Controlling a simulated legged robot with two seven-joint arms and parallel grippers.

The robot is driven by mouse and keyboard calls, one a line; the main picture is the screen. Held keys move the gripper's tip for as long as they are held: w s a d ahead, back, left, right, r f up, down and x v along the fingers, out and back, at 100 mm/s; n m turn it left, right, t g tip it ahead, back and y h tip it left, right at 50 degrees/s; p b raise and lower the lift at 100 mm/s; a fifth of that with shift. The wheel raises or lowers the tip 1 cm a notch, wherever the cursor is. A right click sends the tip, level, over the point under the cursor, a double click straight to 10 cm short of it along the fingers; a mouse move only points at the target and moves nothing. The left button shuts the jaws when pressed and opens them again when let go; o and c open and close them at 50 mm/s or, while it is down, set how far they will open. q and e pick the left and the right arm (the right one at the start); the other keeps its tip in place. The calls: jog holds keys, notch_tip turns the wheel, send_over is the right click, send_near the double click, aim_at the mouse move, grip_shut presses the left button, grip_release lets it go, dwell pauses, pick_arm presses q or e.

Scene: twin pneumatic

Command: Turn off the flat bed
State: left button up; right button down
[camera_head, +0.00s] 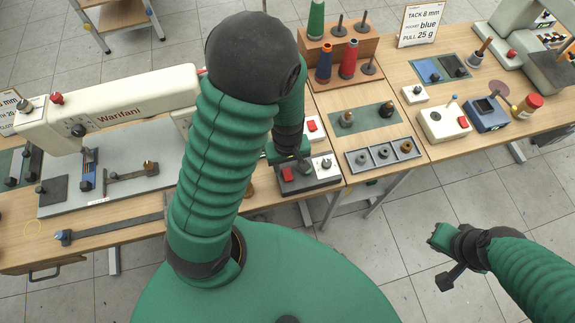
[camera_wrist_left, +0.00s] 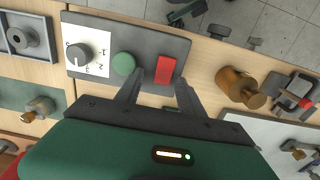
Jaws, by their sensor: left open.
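The flat bed machine (camera_head: 120,110), a cream arm labelled Warifani over a grey plate, stands at the left. A dark grey control box (camera_head: 318,180) lies at the bench's front edge. It carries a red switch (camera_head: 287,174) and a knob (camera_head: 326,163); the wrist view shows the knob (camera_wrist_left: 78,54) on a white dial, a green button (camera_wrist_left: 123,64) and the red switch (camera_wrist_left: 165,70). My left gripper (camera_wrist_left: 158,80) is open and empty at the box, its fingertips on either side of the red switch. Contact is unclear. My right gripper (camera_head: 445,262) hangs over the floor.
A second white box with a red switch (camera_head: 312,125) sits just behind. A grey three-part tray (camera_head: 384,154) lies to the right, and a spool rack (camera_head: 340,55) stands behind. A brass-coloured cylinder (camera_wrist_left: 240,86) lies near the control box. Floor in front is clear.

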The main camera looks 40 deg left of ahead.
aim_at(290, 181)
pick_arm(q)
jog(key=shift+a, duration=0.3)
grip_shut()
jog(key=shift+d, duration=0.1)
pick_arm(e)
jog(key=shift+a+r, duration=0.15)
jog(key=shift+a, duration=0.05)
pick_arm(q)
jog(key=shift+s+d+r+t+y+p, duration=0.2)
jog(key=shift+s+r+t+y+p, duration=0.15)
jog(key=shift+p, duration=0.75)
jog(key=shift+y+p, duration=0.25)
jog(key=shift+p, duration=0.15)
jog(key=shift+w+f+t, duration=0.15)
jog(key=shift+f+t, duration=0.05)
jog(key=shift+t, duration=0.15)
grip_release()
pick_arm(e)
jog(key=v, duration=0.2)
jog(key=shift+w+r, duration=0.25)
jog(key=shift+r, duration=0.25)
